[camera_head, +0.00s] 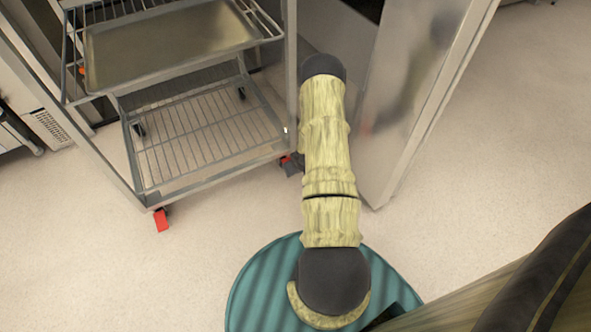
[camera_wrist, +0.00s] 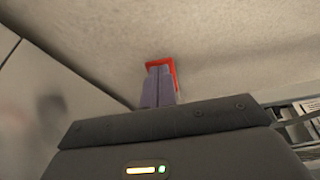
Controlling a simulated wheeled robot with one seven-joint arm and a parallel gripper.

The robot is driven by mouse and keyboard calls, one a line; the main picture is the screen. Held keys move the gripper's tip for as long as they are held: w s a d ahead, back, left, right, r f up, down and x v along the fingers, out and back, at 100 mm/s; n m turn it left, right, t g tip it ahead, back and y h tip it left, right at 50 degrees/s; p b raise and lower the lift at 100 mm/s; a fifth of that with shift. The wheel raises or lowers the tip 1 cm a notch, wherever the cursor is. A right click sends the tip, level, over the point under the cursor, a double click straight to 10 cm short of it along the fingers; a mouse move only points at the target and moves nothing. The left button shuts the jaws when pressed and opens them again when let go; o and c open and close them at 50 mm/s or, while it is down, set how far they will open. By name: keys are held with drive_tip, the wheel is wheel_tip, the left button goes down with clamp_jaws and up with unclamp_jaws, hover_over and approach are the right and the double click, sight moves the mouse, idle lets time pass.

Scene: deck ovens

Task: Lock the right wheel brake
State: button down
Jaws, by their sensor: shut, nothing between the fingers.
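The right wheel brake is a small red pedal (camera_head: 285,158) at the foot of the rack's right front post in the head view. In the wrist view, the red pedal (camera_wrist: 174,69) shows just behind and around my fingertips, which hide most of it. My gripper (camera_wrist: 158,68) is shut and empty, its two fingers together in front of the pedal. In the head view, my gripper (camera_head: 291,168) is a small dark shape beside the pedal, partly hidden by my arm. I cannot tell whether the fingertips touch the pedal.
The wheeled wire rack (camera_head: 205,177) holds a metal tray (camera_head: 170,48) on its upper level. Its left front wheel has another red pedal (camera_head: 162,219). A tall metal door (camera_head: 415,95) stands open close to the right of my arm.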

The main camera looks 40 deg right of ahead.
drive_tip(key=shift+r, duration=0.15)
drive_tip(key=s+p+v, duration=0.1)
drive_tip(key=p+v, duration=0.8)
drive_tip(key=v, duration=0.4)
drive_tip(key=shift+s, duration=0.15)
drive_tip(key=shift+r, duration=0.1)
idle(0.4)
